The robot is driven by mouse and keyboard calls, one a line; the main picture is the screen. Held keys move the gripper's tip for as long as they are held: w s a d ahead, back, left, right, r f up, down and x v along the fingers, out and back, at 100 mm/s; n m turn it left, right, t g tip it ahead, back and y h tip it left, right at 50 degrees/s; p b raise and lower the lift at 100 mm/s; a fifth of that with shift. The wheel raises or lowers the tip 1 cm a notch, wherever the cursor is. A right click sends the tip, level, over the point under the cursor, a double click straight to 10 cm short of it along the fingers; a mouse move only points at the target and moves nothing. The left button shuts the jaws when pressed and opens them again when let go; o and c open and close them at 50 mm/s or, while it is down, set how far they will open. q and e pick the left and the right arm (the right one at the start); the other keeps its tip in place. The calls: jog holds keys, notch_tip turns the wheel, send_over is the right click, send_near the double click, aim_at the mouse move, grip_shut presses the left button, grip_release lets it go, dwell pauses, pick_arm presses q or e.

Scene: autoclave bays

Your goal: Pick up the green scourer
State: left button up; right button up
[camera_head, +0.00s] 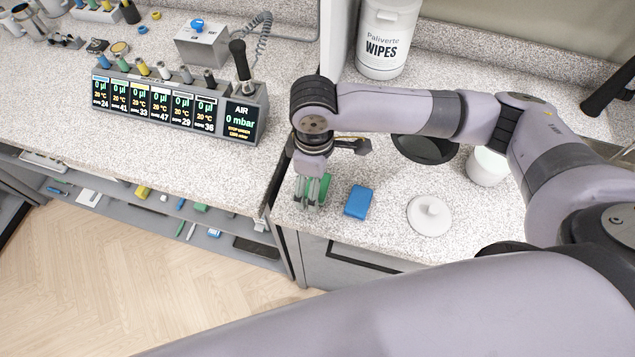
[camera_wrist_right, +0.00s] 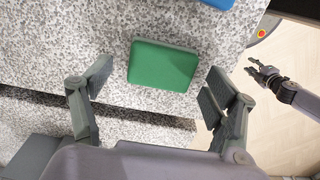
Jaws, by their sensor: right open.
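The green scourer (camera_head: 325,187) lies on the speckled counter near its front edge, partly hidden by my right gripper (camera_head: 312,200) in the head view. In the right wrist view the scourer (camera_wrist_right: 162,65) is a flat green block. It sits between and a little beyond the two spread fingers of my right gripper (camera_wrist_right: 155,95), which is open and empty. Neither finger touches it. My left gripper (camera_wrist_right: 254,66) shows small at the right of the wrist view, with its fingers apart, over the floor and far from the scourer.
A blue block (camera_head: 358,202) lies just right of the scourer. A white round lidded piece (camera_head: 430,215), a dark bowl (camera_head: 425,149), a white cup (camera_head: 487,167) and a wipes tub (camera_head: 387,38) stand further off. A display unit (camera_head: 180,105) stands on the left counter.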

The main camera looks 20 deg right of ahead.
jog(key=c, duration=1)
jog(key=shift+o, duration=0.2)
jog(key=shift+r, duration=0.1)
notch_tip(320, 180, up, 20)
jog(key=shift+b, duration=0.3)
